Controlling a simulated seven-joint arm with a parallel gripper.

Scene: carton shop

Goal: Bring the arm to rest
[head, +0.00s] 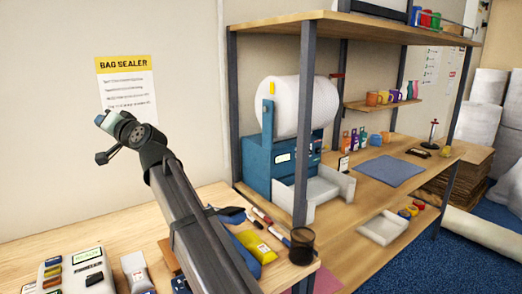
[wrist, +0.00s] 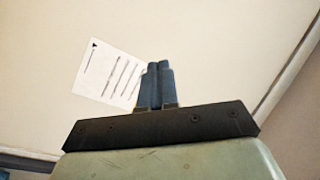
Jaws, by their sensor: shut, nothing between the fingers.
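My arm (head: 195,215) rises from the bottom middle of the head view and leans up to the left, bent at its upper end. Its far end (head: 122,128) is in the air in front of the pale wall, just below and beside the bag sealer notice (head: 123,66). In the wrist view my gripper (wrist: 157,68) has its two fingers together with nothing between them. The fingers point toward the wall, where a white printed sheet (wrist: 108,72) shows to their left. The fingers are too small to make out clearly in the head view.
A bench (head: 205,194) below the arm carries a labelled device (head: 88,268), a yellow packet (head: 256,247), pens and a dark cup (head: 302,246). A shelving unit with a post (head: 305,110), a blue machine (head: 285,160) and a white roll (head: 297,104) stands right of the arm. Air around the arm's end looks clear.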

